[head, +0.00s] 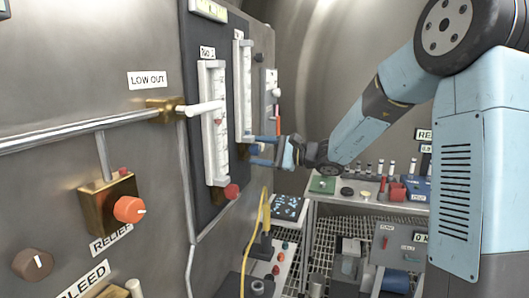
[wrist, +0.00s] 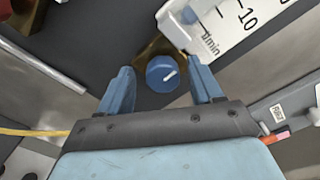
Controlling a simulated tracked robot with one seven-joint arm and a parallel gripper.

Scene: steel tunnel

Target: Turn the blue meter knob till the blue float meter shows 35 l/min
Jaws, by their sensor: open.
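The blue meter knob (wrist: 162,73) is round with a white pointer line, on a brass block in the wrist view. My gripper (wrist: 161,70) is open, with one blue finger on each side of the knob; I cannot tell whether they touch it. The blue float meter's white scale (wrist: 232,22) shows only its lower end, with "10" and "l/min". In the head view the same meter (head: 242,85) is the farther of two upright ones, and my gripper (head: 262,151) is at its foot. The knob is hidden there, and I cannot make out its float or reading.
A nearer meter (head: 213,125) with a red knob (head: 231,191) stands to the left on the dark panel. An orange relief knob (head: 129,209) and pipes are on the steel wall. A yellow cable (head: 256,235) hangs below. A bench with small items (head: 390,190) stands behind.

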